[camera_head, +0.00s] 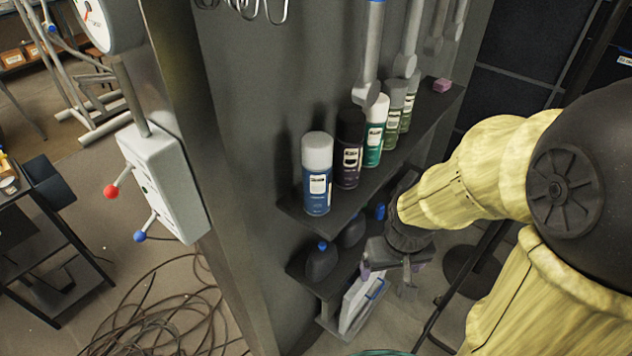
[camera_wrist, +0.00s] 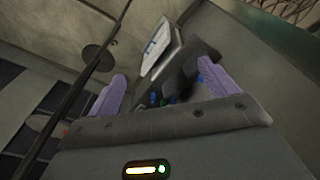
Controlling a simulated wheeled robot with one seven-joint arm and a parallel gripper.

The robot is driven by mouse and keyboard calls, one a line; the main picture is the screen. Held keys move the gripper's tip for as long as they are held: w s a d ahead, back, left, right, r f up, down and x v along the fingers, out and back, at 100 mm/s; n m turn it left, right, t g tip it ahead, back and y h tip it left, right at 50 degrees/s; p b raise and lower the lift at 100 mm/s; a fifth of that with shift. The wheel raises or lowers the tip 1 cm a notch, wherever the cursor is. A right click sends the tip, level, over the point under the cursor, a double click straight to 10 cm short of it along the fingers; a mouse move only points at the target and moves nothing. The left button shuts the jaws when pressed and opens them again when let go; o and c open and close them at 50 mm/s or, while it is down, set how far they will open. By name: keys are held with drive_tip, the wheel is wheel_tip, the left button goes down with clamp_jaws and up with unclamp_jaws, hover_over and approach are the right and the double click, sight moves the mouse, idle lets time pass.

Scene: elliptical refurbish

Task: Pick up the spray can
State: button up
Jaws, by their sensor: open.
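Several spray cans stand upright in a row on the upper shelf (camera_head: 432,110) in the head view. The nearest is a blue can with a light grey cap (camera_head: 317,178). Behind it stand a dark purple can with a black cap (camera_head: 348,150), a green can with a white cap (camera_head: 375,130) and grey-green cans (camera_head: 393,115). Which can the task means is not clear. My gripper (camera_head: 387,279) is below and right of the row, apart from the cans. In the wrist view its lavender fingers (camera_wrist: 163,88) are spread, with nothing held between them.
A lower shelf (camera_head: 305,272) holds dark bottles with blue caps (camera_head: 321,262). A white panel-like object (camera_head: 360,300) is beneath and also shows in the wrist view (camera_wrist: 160,45). Wrenches (camera_head: 371,60) hang above the cans. A control box with levers (camera_head: 165,180) is left; cables lie on the floor.

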drive_tip(key=s+a+f+n+g+h, duration=0.2)
drive_tip(key=s+n+g+h, duration=0.1)
drive_tip(key=n, duration=0.3)
drive_tip(key=n+t+h+p, duration=0.3)
drive_tip(key=n+t+h, duration=0.1)
drive_tip(key=n+t, duration=1.65)
approach(310, 187)
drive_tip(key=s+a+r+n+g, duration=0.1)
drive_tip(key=s+r+n+g, duration=0.1)
drive_tip(key=n+g, duration=0.1)
drive_tip(key=shift+a+r, duration=0.2)
drive_tip(key=shift+a, duration=0.2)
drive_tip(key=p+x, duration=0.3)
drive_tip(key=x, duration=0.8)
drive_tip(key=shift+w+d+r, duration=0.1)
drive_tip(key=shift+d+r, duration=0.05)
drive_tip(key=shift+r, duration=0.05)
drive_tip(key=shift+w+d+f, duration=0.15)
drive_tip(key=shift+w, duration=0.25)
